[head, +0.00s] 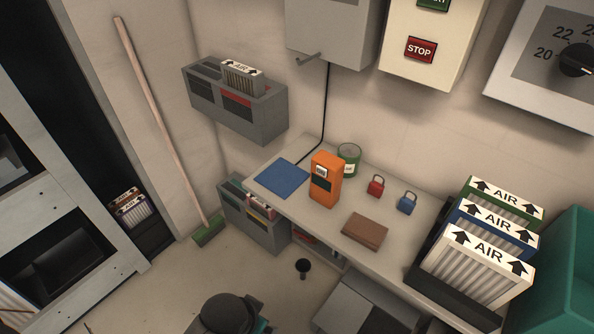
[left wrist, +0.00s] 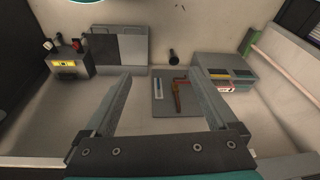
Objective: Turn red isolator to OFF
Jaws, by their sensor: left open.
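The right gripper is not in view.
The bench (head: 289,209) holds an orange meter (head: 325,181), red padlock (head: 375,187), blue padlock (head: 407,203), green tin (head: 349,159), brown wallet (head: 364,232) and blue mat (head: 277,178). AIR filters (head: 479,263) stand at right. A broom (head: 165,125) leans at left.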

